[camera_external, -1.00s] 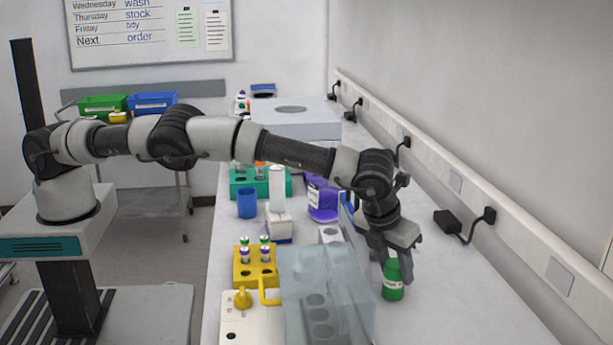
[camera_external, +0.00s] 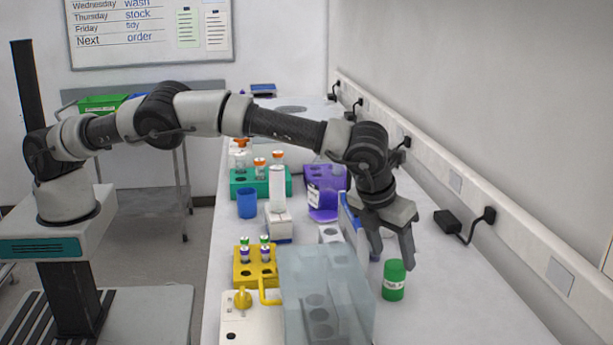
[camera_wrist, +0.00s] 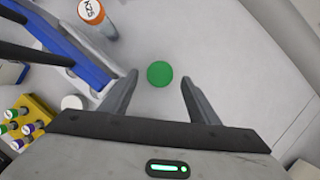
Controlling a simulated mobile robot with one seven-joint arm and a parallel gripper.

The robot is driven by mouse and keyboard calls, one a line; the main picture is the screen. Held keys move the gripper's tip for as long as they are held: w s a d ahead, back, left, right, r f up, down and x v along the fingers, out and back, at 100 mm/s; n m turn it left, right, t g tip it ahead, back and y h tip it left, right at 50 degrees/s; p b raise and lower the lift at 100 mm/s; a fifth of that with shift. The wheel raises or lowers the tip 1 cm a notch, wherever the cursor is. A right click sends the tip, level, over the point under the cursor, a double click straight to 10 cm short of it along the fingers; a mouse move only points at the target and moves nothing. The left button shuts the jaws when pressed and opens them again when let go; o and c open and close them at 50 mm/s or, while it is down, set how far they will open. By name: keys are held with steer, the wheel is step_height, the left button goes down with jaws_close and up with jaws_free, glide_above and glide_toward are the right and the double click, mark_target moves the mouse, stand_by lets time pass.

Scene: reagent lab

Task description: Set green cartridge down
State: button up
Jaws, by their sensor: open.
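The clear box (camera_external: 325,290) stands just left of the cartridge. The yellow rack (camera_external: 241,281) with several vials is farther left. The bench (camera_external: 450,290) is free to the right.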

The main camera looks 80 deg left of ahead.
steer(key=v, duration=0.6)
steer(key=shift+r, duration=0.25)
steer(key=shift+s, duration=0.1)
